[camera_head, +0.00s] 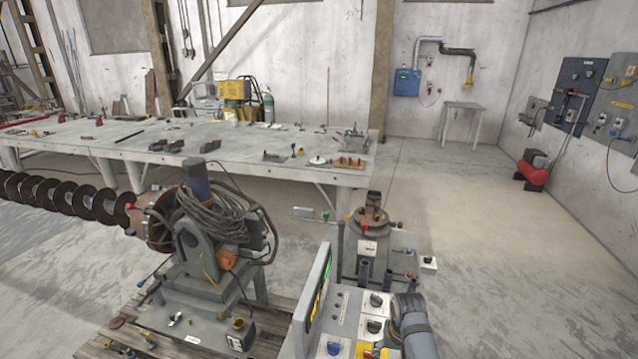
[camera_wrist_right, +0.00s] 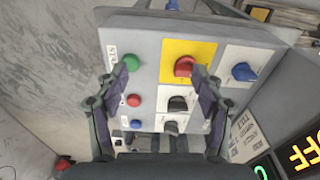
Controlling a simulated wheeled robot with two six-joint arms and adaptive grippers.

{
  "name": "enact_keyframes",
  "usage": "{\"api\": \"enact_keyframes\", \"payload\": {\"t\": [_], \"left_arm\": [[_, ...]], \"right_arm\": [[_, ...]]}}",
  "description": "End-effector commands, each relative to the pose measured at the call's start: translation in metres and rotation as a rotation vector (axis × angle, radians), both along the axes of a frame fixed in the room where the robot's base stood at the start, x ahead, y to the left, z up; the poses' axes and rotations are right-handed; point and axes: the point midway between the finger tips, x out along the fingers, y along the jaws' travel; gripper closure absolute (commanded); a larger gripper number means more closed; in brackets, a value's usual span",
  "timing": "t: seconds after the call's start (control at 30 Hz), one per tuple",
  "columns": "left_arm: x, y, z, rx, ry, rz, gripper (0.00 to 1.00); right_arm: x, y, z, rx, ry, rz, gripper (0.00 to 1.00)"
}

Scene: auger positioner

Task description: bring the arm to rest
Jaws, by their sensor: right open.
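The control console (camera_head: 343,310) stands at the bottom centre of the head view, with knobs on its sloped face and a lit display (camera_head: 322,288) on its left side. My right arm comes in at its lower right; its gripper is mostly hidden there. In the right wrist view my right gripper (camera_wrist_right: 153,76) is open and empty over the console face. Between and beside its fingers show a green button (camera_wrist_right: 131,62), a red button (camera_wrist_right: 133,100) and a red knob (camera_wrist_right: 185,67) on a yellow plate. Orange letters (camera_wrist_right: 304,156) resembling "OFF" show at lower right. Contact cannot be told.
An auger (camera_head: 75,196) with its drive machine (camera_head: 215,245) stands left of the console. A grey machine (camera_head: 367,240) stands just behind it. A long workbench (camera_head: 100,140) with tools lies further back. The floor (camera_head: 510,270) at the right is clear.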

Motion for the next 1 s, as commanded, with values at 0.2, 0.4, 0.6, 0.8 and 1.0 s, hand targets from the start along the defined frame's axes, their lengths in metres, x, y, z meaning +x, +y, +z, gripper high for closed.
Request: {"api": "enact_keyframes", "payload": {"t": [0.2, 0.4, 0.6, 0.8, 1.0], "left_arm": [[0.002, 0.0, 0.0, -0.001, -0.004, 0.0, 0.32], [-0.002, -0.001, 0.0, -0.001, 0.003, 0.0, 0.32], [-0.001, -0.001, 0.0, -0.001, 0.001, 0.001, 0.32], [0.001, -0.001, -0.005, -0.001, -0.002, 0.001, 0.32], [-0.002, 0.0, -0.017, -0.001, 0.001, 0.0, 0.32]], "right_arm": [[-0.096, -0.031, -0.003, -0.059, -0.097, 0.1, 0.32], [-0.148, -0.036, 0.017, -0.088, -0.152, 0.182, 0.32], [-0.186, -0.036, 0.042, -0.107, -0.193, 0.254, 0.32], [-0.206, -0.034, 0.045, -0.115, -0.213, 0.304, 0.32], [-0.197, -0.038, -0.014, -0.111, -0.194, 0.296, 0.32]]}}
